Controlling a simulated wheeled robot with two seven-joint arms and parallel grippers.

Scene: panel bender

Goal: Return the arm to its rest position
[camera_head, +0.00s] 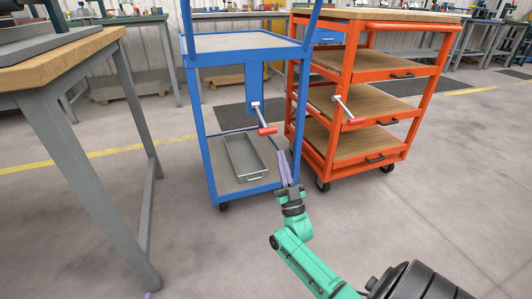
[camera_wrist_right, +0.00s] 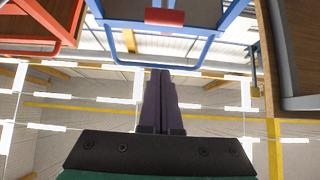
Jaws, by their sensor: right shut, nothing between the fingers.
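My right gripper (camera_head: 284,167) is at the end of the green arm, in front of the blue cart, with its narrow purple fingers together and nothing between them. In the right wrist view the fingers (camera_wrist_right: 159,95) lie side by side, shut and empty. The right arm (camera_head: 305,262) reaches in from the bottom, over the floor. In the head view the fingers overlap the cart's lower right post; I cannot tell whether they touch it. Only a small purple tip, apparently of my left gripper (camera_head: 148,295), shows at the bottom edge; its jaws cannot be made out.
The blue cart (camera_head: 245,43) carries a grey tray (camera_head: 245,157) on its lower shelf; a red-ended rod (camera_head: 264,118) shows before it. An orange cart (camera_head: 385,95) stands close on its right. A wooden-topped table (camera_head: 60,60) is at left. The floor at right is clear.

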